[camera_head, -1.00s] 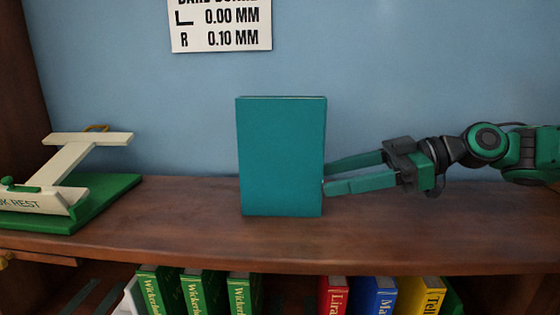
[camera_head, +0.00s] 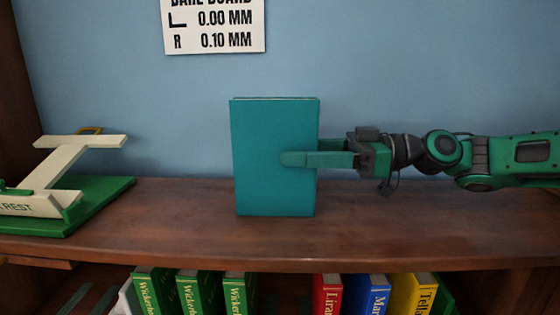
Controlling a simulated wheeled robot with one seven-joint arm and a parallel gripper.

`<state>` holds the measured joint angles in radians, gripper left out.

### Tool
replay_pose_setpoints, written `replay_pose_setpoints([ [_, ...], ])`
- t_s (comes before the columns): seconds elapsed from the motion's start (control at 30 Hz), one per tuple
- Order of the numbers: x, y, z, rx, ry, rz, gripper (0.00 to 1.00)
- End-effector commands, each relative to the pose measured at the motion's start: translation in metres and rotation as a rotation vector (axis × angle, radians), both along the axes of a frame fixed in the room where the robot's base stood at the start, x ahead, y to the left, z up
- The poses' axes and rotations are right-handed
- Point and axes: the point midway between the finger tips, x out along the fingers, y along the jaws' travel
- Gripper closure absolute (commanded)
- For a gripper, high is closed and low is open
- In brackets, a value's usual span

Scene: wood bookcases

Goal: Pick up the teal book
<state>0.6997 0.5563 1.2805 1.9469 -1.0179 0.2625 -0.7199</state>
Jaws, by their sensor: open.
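The teal book (camera_head: 258,150) stands upright on the wooden shelf top (camera_head: 400,225), its broad cover facing me. My gripper (camera_head: 300,159) reaches in from the right at about the book's mid-height. Its near green finger lies in front of the right part of the cover. The jaws are open around the book's right edge. I cannot tell whether the near finger touches the cover.
A white and green book rest (camera_head: 70,190) stands at the left on the shelf top. A white sign (camera_head: 213,25) hangs on the blue wall. Several green books (camera_head: 190,292), a red book (camera_head: 327,294), a blue book (camera_head: 366,295) and a yellow book (camera_head: 412,293) stand on the shelf below.

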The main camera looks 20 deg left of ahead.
Motion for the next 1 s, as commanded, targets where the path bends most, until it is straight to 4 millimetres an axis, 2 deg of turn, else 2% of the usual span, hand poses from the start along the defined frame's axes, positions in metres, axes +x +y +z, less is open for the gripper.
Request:
replay_pose_setpoints([
  [0.1,-0.005,0.017,0.005,0.001,-0.001,0.003,0.48],
  [0.3,-0.009,0.039,0.007,0.002,0.0,0.002,0.48],
  [0.6,-0.009,0.043,0.006,0.001,0.0,0.0,0.48],
  [0.67,-0.01,0.043,0.006,0.001,-0.001,0.0,0.6],
  [0.83,-0.009,0.043,0.006,0.0,-0.001,0.0,1.0],
  [1.0,-0.009,0.043,0.007,0.003,-0.001,0.0,1.0],
])
